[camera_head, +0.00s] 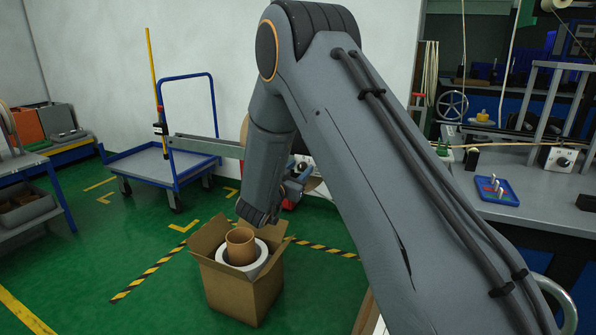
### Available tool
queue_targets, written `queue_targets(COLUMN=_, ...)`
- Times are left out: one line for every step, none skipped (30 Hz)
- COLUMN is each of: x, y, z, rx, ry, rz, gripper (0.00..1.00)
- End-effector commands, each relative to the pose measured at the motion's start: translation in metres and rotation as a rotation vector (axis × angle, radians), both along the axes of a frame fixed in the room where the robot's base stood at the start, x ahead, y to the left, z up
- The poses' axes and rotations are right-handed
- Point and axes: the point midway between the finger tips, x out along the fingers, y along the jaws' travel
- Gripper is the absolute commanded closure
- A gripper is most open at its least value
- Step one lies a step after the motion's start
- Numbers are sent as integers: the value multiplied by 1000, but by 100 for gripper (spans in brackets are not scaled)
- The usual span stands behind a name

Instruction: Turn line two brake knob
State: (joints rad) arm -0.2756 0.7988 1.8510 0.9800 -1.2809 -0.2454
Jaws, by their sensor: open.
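A white control box (559,159) with a dark round knob (563,161) stands on the grey bench at the right. Another small knob box (447,132) sits further back on the bench; I cannot read which belongs to line two. My arm crosses the middle of the view and bends down towards the floor area. My gripper (298,178) shows only in part behind my forearm, above and behind the cardboard box. It is open, well left of the bench and apart from both knobs. Its fingertips are not clear.
An open cardboard box (240,290) with a roll inside stands on the green floor. A blue cart (150,163) stands behind it. My arm hides part of the bench.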

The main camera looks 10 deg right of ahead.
Motion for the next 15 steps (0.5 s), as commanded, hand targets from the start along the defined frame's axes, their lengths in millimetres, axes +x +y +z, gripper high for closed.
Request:
queue_targets(x=0, y=0, z=0, rx=0, ry=0, rz=0, gripper=60)
queue_targets(x=0, y=0, z=0, rx=0, ry=0, rz=0, gripper=60)
queue_targets(x=0, y=0, z=0, rx=0, ry=0, rz=0, gripper=60)
queue_targets(x=0, y=0, z=0, rx=0, ry=0, rz=0, gripper=60)
queue_targets(x=0, y=0, z=0, rx=0, ry=0, rz=0, gripper=60)
queue_targets(x=0, y=0, z=0, rx=0, ry=0, rz=0, gripper=60)
queue_targets(x=0, y=0, z=0, rx=0, ry=0, rz=0, gripper=65)
queue_targets(x=0, y=0, z=0, rx=0, ry=0, rz=0, gripper=70)
queue_targets(x=0, y=0, z=0, rx=-1, ry=1, rz=0, gripper=77)
queue_targets(x=0, y=0, z=0, rx=0, ry=0, rz=0, gripper=82)
queue_targets(x=0, y=0, z=0, rx=0, ry=0, rz=0, gripper=87)
queue_targets(x=0, y=0, z=0, rx=0, ry=0, rz=1, gripper=93)
queue_targets(x=0, y=0, z=0, rx=0, ry=0, rz=1, gripper=98)
queue_targets(x=0, y=0, z=0, rx=0, ry=0, rz=1, gripper=100)
queue_targets(x=0, y=0, z=0, rx=0, ry=0, rz=1, gripper=100)
